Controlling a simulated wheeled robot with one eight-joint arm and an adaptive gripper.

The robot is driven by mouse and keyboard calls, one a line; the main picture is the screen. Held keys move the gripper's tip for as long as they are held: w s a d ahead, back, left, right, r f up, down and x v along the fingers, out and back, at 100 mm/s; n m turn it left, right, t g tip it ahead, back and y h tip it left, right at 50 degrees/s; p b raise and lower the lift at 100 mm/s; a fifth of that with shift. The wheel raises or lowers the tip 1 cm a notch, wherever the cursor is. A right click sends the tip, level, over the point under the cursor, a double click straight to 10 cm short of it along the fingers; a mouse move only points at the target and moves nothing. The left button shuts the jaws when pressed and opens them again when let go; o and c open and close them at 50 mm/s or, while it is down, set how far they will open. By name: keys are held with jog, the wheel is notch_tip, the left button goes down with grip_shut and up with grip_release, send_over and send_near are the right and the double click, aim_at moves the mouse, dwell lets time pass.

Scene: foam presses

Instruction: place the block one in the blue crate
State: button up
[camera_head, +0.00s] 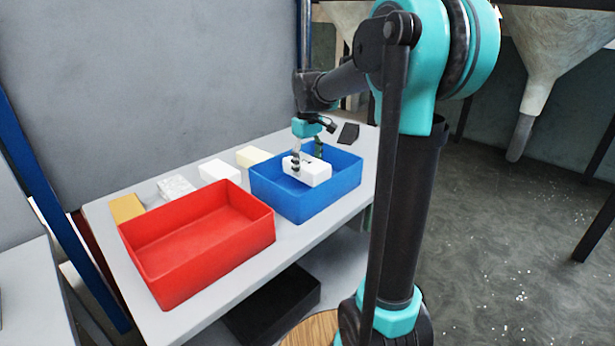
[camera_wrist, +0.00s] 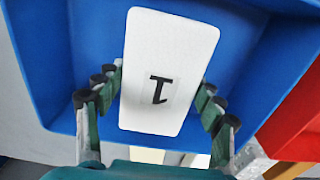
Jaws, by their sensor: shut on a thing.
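The block one is a white block (camera_head: 307,170) with a black "1" on its face. It also shows in the wrist view (camera_wrist: 165,75), between the fingers. My gripper (camera_head: 308,158) is shut on it from above, with a finger on each side; the fingers show in the wrist view (camera_wrist: 160,105). The blue crate (camera_head: 306,205) stands on the table's right part. The block is over the crate's opening, near its front wall in the head view. Whether its underside touches the crate floor cannot be seen.
A red crate (camera_head: 210,255) stands left of the blue crate. Behind them lie a yellow block (camera_head: 126,208), a mottled block (camera_head: 175,187), a white block (camera_head: 219,172) and a cream block (camera_head: 252,157). A small dark item (camera_head: 348,134) lies at the table's far end.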

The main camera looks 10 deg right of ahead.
aim_at(308, 162)
jog(key=shift+f, duration=2.15)
jog(key=o, duration=1)
jog(key=shift+f, duration=0.1)
jog(key=shift+o, duration=0.2)
notch_tip(308, 162, up, 12)
jog(key=shift+r, duration=0.15)
